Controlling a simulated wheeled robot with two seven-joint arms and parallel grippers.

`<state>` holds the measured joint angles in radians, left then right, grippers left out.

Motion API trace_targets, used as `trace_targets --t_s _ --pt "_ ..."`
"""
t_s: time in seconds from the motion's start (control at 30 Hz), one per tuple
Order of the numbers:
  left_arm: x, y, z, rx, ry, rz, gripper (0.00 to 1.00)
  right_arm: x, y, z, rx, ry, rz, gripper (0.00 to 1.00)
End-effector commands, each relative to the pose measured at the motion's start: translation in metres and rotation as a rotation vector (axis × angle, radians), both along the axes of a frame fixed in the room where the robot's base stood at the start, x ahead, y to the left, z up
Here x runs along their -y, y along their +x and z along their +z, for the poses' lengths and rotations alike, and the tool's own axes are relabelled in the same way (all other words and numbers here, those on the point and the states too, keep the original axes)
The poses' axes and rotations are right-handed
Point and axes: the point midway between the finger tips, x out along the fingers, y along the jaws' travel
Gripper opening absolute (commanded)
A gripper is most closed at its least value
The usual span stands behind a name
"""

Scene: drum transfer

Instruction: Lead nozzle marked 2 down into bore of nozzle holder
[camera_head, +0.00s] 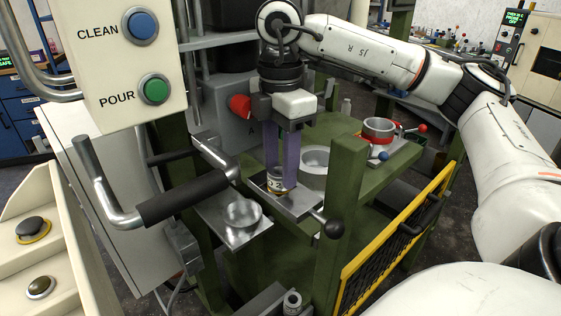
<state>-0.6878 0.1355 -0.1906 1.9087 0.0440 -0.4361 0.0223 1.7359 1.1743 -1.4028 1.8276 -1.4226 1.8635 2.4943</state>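The nozzle marked 2 (277,184) is a small metal cylinder with a pale label band. It stands upright between the purple fingertips of my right gripper (281,176), which is shut on it from above. It is at the metal plate of the nozzle holder (300,203), which has a lever with a black ball at its right. The bore is hidden by the nozzle and fingers, so I cannot tell how far the nozzle is in it. My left gripper is not in view.
A metal bowl (243,213) sits on a steel shelf left of the holder. A green post (343,215) and yellow-framed mesh guard (393,240) stand at the right. A black-gripped handle (185,198) juts out at front left. A red-banded pot (378,130) stands behind right.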

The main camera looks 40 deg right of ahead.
Motion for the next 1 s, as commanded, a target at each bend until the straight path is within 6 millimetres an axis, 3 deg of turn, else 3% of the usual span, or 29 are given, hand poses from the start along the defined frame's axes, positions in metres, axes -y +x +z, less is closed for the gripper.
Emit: trace_targets --t_s 0.1,0.43,0.67,0.8,1.0 --pt "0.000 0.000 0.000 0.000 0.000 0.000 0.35 0.000 0.000 0.000 0.000 0.000 0.000 0.56" --pt "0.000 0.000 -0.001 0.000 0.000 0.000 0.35 0.000 0.001 0.008 0.003 0.000 -0.001 0.56" --pt "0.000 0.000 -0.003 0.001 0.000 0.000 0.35 -0.001 0.001 0.051 0.005 0.001 0.000 0.56" --pt "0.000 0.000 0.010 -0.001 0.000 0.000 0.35 0.000 0.001 0.082 0.006 -0.001 -0.002 0.56" --pt "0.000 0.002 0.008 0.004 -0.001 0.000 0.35 -0.001 0.001 0.096 0.003 -0.001 0.001 0.56"
